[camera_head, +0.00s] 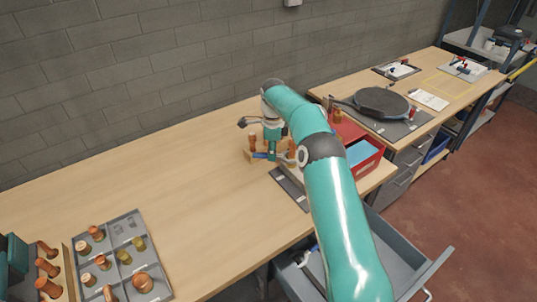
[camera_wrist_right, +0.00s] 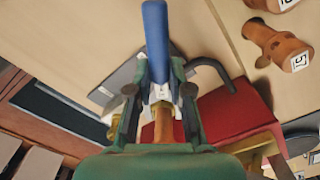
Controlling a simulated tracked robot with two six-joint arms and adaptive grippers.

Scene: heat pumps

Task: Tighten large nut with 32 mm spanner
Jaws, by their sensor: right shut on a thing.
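My right gripper (camera_head: 272,152) is low over the middle of the workbench, beside a wooden block with copper fittings (camera_head: 252,142). In the right wrist view its fingers (camera_wrist_right: 157,95) are closed around a blue-handled tool (camera_wrist_right: 155,40), which looks like the spanner; its size marking cannot be read. The blue handle (camera_head: 262,155) also shows in the head view. A copper-coloured piece (camera_wrist_right: 164,126) shows between the fingers, below the blue part. Whether the tool's jaw sits on a nut is hidden, and I cannot single out the large nut. My left gripper is not in view.
A red bin (camera_head: 366,163) and a dark mat (camera_head: 290,188) lie close to my right gripper. Copper fittings stand in a grey tray (camera_head: 120,245) at the front left. A round dark plate (camera_head: 382,102) is on the right bench. The bench's left middle is clear.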

